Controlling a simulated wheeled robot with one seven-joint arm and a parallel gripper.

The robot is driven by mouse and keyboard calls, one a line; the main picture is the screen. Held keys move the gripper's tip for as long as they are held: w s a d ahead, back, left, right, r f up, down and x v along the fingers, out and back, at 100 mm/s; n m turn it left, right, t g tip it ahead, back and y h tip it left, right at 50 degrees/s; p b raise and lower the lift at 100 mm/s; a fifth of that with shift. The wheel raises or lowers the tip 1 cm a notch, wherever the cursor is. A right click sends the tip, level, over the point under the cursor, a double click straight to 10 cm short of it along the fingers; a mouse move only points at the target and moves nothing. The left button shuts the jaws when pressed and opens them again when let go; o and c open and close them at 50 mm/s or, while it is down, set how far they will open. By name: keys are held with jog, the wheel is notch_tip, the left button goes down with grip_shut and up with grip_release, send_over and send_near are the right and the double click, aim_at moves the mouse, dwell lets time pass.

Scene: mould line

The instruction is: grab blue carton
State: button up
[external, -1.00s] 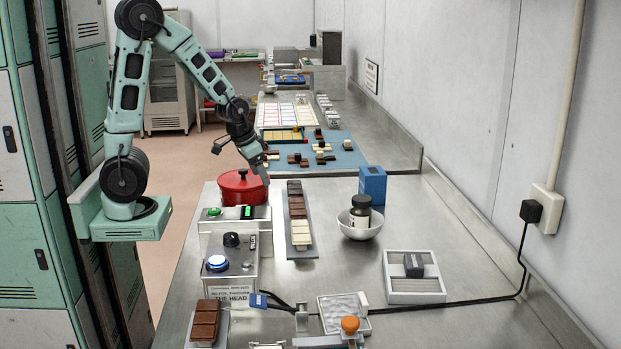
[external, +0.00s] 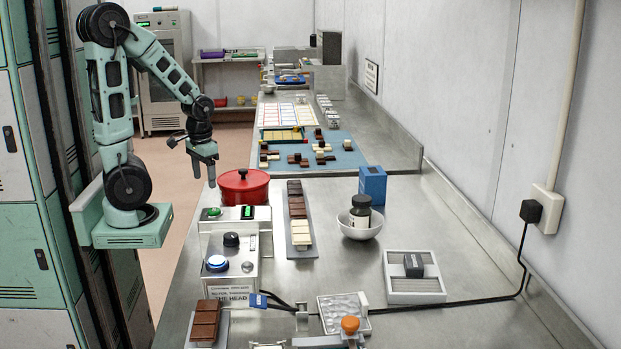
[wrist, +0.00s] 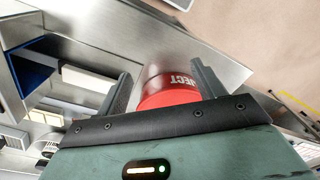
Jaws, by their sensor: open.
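The blue carton (external: 373,184) stands upright on the steel bench in the external view, behind the white bowl and close to the wall side. My gripper (external: 204,181) hangs with its fingers down over the bench's left edge, left of the red pot and well away from the carton. In the wrist view my gripper (wrist: 161,85) is open, with its two fingers apart and nothing held between them. I cannot make out the carton in the wrist view.
A red lidded pot (external: 244,187) and a chocolate strip (external: 298,218) stand between gripper and carton. A white bowl (external: 360,226) holding a dark jar (external: 361,210) is just in front of the carton. A red lettered container (wrist: 172,88) shows beyond my fingers in the wrist view.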

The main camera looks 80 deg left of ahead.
jog(key=o, duration=0.7)
jog(key=shift+m+y, duration=0.4)
jog(key=shift+m, duration=0.2)
jog(key=w+a+r, duration=0.1)
jog(key=w, duration=0.1)
jog(key=w+a+r+p, duration=0.1)
jog(key=w, duration=0.1)
jog(key=w+a+r, duration=0.1)
jog(key=w, duration=0.2)
jog(key=shift+a+r+p, duration=0.2)
jog(key=shift+p, duration=0.1)
jog(key=w+a+r+m+t+p, duration=0.1)
jog(key=w+a+r+m+p, duration=0.2)
jog(key=w, duration=0.9)
jog(key=m+t+h+p, duration=0.1)
jog(key=m+t+p, duration=0.2)
send_near(371, 171)
jog(key=p+x, duration=0.1)
jog(key=x, duration=0.2)
jog(key=p+x, duration=0.1)
jog(key=x, duration=0.2)
jog(key=shift+a+p, duration=0.2)
jog(key=shift+p, duration=0.15)
jog(key=shift+t, duration=0.3)
jog(key=shift+p+x, duration=1.25)
jog(key=shift+x, duration=1.5)
